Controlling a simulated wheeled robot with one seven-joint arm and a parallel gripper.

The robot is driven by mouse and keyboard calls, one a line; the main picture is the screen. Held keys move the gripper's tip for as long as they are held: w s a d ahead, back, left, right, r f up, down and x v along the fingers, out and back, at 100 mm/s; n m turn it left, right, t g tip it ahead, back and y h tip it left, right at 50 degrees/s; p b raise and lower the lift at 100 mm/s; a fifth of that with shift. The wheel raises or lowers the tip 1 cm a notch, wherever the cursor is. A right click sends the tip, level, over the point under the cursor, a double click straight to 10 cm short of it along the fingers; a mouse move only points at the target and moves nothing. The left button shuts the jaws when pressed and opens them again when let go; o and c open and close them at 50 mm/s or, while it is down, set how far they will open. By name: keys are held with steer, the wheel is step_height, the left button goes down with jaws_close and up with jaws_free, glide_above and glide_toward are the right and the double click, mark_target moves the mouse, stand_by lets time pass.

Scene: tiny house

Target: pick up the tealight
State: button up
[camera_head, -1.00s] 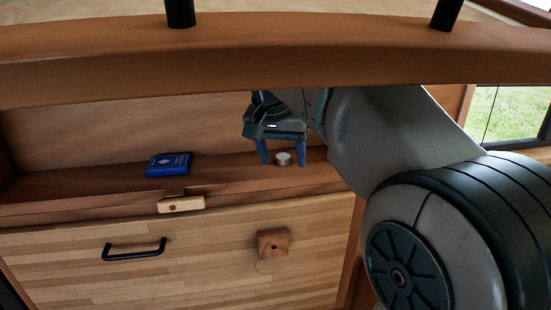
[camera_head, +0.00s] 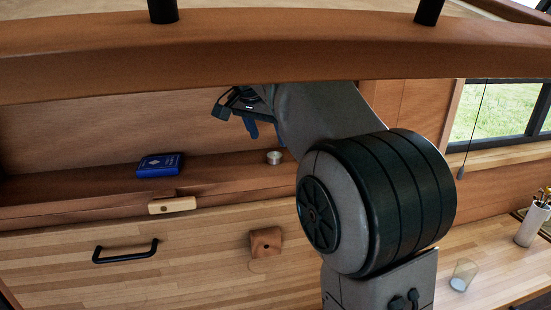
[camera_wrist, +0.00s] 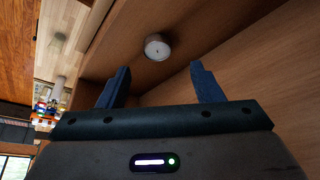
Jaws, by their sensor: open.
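The tealight (camera_head: 274,157) is a small, round, pale metallic cup on the wooden shelf (camera_head: 222,181), below the front beam. It also shows in the wrist view (camera_wrist: 157,47), beyond the gap between my fingertips. My gripper (camera_head: 264,133) is above and slightly left of the tealight in the head view, with blue fingers. In the wrist view my gripper (camera_wrist: 160,76) has its two fingers spread wide with nothing between them. The fingers are apart from the tealight. One finger is partly hidden by my arm in the head view.
A blue card box (camera_head: 160,165) lies on the shelf to the left. A thick wooden beam (camera_head: 270,55) crosses above. Below are a drawer front with a black handle (camera_head: 125,252) and a wooden knob (camera_head: 265,243). A glass (camera_head: 463,274) stands on the counter at right.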

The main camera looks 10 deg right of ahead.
mark_target(274, 155)
steer(key=shift+s+p+x, duration=0.15)
steer(key=shift+p+x, duration=0.05)
steer(key=shift+x, duration=1.15)
steer(key=shift+s+p+x, duration=0.1)
steer(key=shift+p+x, duration=0.1)
steer(key=shift+x, duration=1.1)
steer(key=shift+f, duration=0.1)
steer(key=shift+c, duration=0.3)
steer(key=c, duration=1)
